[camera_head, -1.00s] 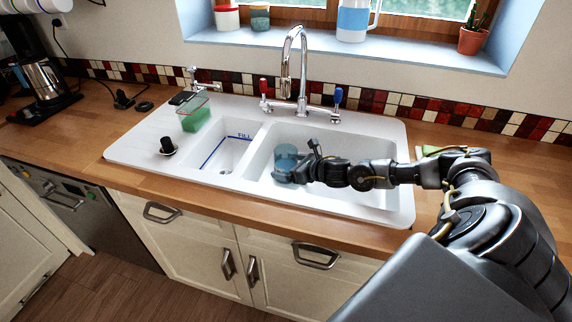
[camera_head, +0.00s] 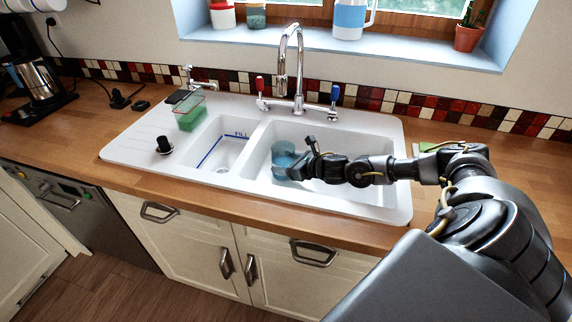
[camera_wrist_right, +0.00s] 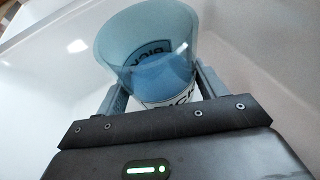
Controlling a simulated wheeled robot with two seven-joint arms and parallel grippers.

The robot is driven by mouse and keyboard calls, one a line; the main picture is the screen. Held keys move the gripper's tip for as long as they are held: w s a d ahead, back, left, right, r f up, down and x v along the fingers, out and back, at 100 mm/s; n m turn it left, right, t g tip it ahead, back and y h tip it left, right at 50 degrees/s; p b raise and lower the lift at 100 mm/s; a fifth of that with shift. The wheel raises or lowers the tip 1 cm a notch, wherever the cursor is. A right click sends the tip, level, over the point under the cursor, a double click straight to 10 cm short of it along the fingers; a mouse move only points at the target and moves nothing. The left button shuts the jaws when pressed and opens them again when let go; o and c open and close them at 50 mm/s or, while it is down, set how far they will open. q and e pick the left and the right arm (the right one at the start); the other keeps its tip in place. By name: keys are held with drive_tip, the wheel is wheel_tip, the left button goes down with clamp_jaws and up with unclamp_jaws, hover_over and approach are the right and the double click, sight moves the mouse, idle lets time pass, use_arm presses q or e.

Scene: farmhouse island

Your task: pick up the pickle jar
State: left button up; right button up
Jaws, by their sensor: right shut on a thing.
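The pickle jar (camera_head: 283,152) is a clear, blue-tinted container in the large right basin of the sink. In the right wrist view the jar (camera_wrist_right: 165,45) shows a wide round rim and a white label with dark letters, partly hidden by my gripper. My right gripper (camera_head: 297,160) is shut on the jar, with one finger on each side of it. Whether the jar touches the basin floor cannot be told. My left gripper is not in view.
The white sink (camera_head: 130,145) has a small left basin and a divider beside the jar. A tall chrome tap (camera_head: 299,70) stands behind the jar.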

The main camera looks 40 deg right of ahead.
wheel_tip(320, 180, up, 18)
drive_tip(key=b, duration=0.1)
drive_tip(key=shift+f, duration=0.15)
